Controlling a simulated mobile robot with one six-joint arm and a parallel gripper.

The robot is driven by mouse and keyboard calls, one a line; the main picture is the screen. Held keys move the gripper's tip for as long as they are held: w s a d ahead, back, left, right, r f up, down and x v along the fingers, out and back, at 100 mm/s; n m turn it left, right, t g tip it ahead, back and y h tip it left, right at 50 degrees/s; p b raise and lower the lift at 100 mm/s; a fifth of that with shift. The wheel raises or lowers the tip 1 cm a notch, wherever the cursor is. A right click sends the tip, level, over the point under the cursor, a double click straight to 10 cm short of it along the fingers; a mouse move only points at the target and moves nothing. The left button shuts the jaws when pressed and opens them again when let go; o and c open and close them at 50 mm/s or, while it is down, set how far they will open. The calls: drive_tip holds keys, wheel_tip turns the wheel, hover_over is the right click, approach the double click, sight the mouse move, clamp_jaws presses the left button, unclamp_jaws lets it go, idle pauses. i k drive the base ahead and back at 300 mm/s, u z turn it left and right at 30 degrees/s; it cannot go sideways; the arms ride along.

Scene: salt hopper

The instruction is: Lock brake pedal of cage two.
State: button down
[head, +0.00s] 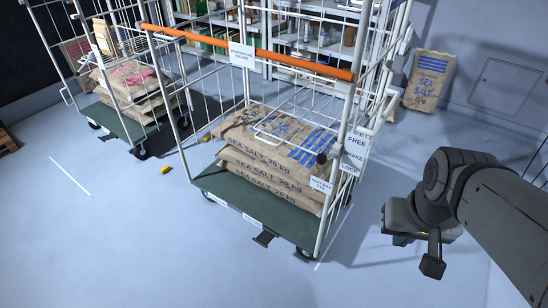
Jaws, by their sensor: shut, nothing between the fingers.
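A wire roll cage (300,130) with an orange bar and dark green deck stands in the middle, loaded with stacked brown sea salt sacks. I cannot read a cage number on it. A dark pedal (265,238) sticks out below its front deck edge; whether it is locked is too small to tell. A sign (354,155) on the right post reads FREE, BRAKE and LOCK. A second cage (130,90) with sacks stands at the back left. My gripper (412,238) is shut and empty, right of the middle cage and apart from it; its fingertips are partly hidden.
Small yellow objects (166,170) lie on the floor between the cages. Shelving (300,45) stands behind. A sea salt sack (428,80) leans on the back wall by a wall panel (505,88). The floor in front of the middle cage is clear.

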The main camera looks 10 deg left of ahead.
sight(265, 239)
drive_tip(key=u, duration=0.5)
drive_tip(key=i, duration=0.7)
drive_tip(key=u, duration=0.55)
drive_tip(key=k, duration=0.95)
drive_tip(key=u, duration=0.15)
drive_tip(key=i, duration=0.95)
drive_tip(key=z, duration=0.05)
